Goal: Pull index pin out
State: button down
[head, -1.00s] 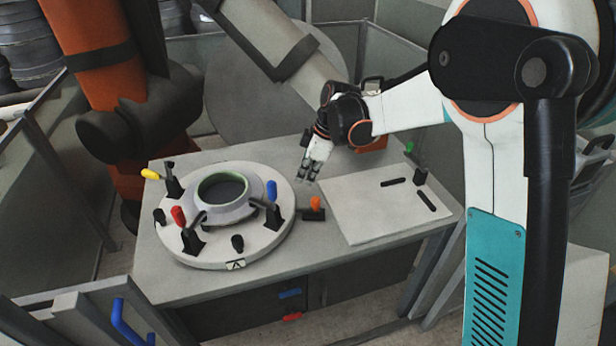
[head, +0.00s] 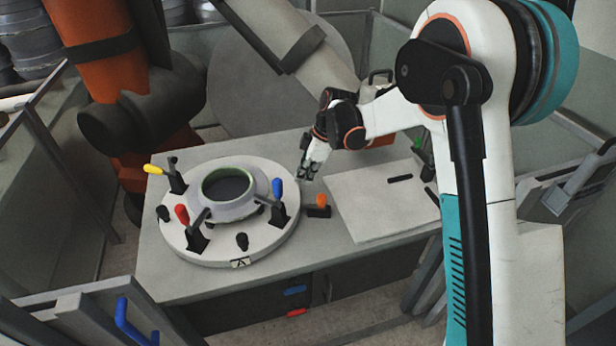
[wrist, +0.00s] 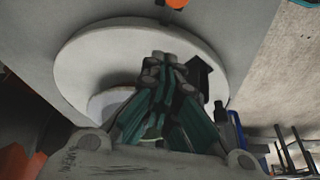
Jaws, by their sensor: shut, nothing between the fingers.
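An upright orange knob on a dark block (head: 319,204), which looks like the index pin, stands on the table right beside the round white plate (head: 222,258). An orange part (wrist: 176,4), likely the same knob, is cut off at the top edge of the wrist view. My gripper (head: 302,176) is above the table, behind and slightly left of the knob and apart from it. In the wrist view my gripper's fingers (wrist: 172,68) are together and empty, over the white plate (wrist: 85,65) and partly hiding it.
The plate carries a green-rimmed ring mould (head: 228,176) and upright clamps with yellow (head: 153,169), red (head: 182,214) and blue (head: 277,188) handles. A flat pale board (head: 375,215) with dark bars lies to the right. The table's front strip is clear.

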aim_at(318, 196)
jog(key=b+x, duration=0.1)
jog(key=x, duration=0.6)
jog(key=shift+f+b, duration=0.1)
jog(key=shift+b, duration=0.3)
jog(key=d, duration=0.3)
jog(key=shift+s+b, duration=0.1)
jog(key=shift+b, duration=0.3)
jog(key=shift+d, duration=0.45)
jog(key=shift+s+d, duration=0.1)
jog(key=shift+d, duration=1.4)
jog(key=shift+a, duration=0.1)
